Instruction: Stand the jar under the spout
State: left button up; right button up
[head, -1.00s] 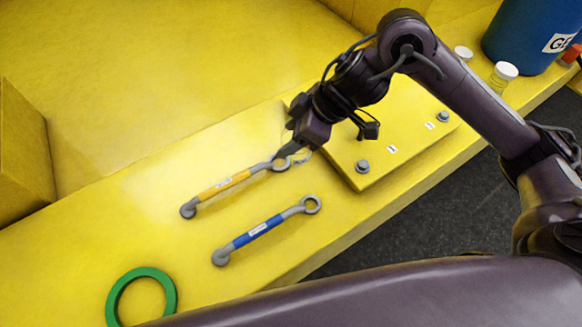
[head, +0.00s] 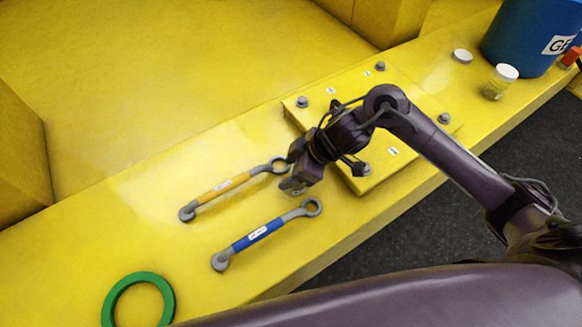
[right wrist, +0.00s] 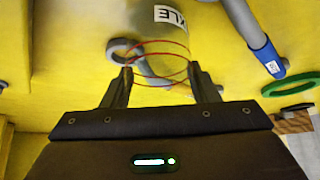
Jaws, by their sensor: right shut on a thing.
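A clear jar with a white lid (head: 501,82) stands upright at the far right, beside a blue drum (head: 520,35) with a white label. A red part (head: 571,57) shows low on the drum's right; I cannot tell if it is the spout. My right gripper (head: 292,186) is near the ring end of the yellow-handled wrench, far from the jar. My left gripper is not in view.
The yellow-handled wrench (head: 225,186) and a blue-handled wrench (head: 258,232) lie on the yellow surface, with a green ring (head: 112,296) at the lower left. A raised bolted plate (head: 400,170) lies behind my right arm. A white disc (head: 462,56) sits near the jar.

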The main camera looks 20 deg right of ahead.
jog(key=shift+f, duration=0.2)
jog(key=o, duration=1.1)
jog(key=shift+c, duration=0.2)
jog(key=shift+r, duration=0.1)
